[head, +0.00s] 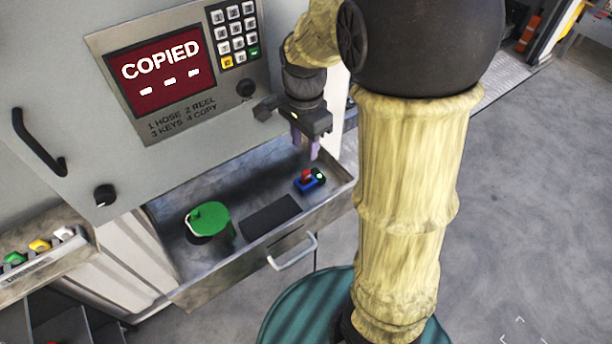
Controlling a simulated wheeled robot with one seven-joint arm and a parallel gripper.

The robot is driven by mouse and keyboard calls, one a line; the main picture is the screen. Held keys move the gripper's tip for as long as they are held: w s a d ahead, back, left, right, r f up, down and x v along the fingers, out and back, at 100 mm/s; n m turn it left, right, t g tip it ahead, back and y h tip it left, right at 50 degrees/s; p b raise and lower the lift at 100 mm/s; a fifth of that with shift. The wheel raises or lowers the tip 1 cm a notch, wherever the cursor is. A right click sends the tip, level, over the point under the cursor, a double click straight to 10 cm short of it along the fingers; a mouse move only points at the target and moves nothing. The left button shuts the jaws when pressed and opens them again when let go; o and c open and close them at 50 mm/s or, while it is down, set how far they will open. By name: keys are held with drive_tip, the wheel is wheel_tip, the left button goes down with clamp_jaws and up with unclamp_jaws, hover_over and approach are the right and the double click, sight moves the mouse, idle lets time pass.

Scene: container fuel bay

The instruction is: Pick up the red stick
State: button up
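The red stick (306,175) is a small red piece in the right end of the open drawer. It stands at a small blue and black block (318,183); whether it is plugged into the block or only beside it is too small to tell. My gripper (306,151) hangs above the red stick, fingers pointing down, with a visible gap between the two purple-grey fingers. It is open and appears empty, apart from the stick.
The metal drawer (235,270) also holds a green-lidded canister (210,219) and a dark flat pad (271,216). Above it, a cabinet panel has a keypad (235,32) and a red screen (160,75) reading "COPIED". A teal round object (300,310) stands in front.

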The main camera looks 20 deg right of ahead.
sight(306, 171)
wheel_tip(306, 171, down, 5)
idle(0.4)
drive_tip(key=shift+s+f+p, duration=0.1)
drive_tip(key=shift+f+p, duration=0.85)
drive_tip(key=shift+f, duration=1.65)
drive_tip(key=shift+s, duration=0.1)
clamp_jaws()
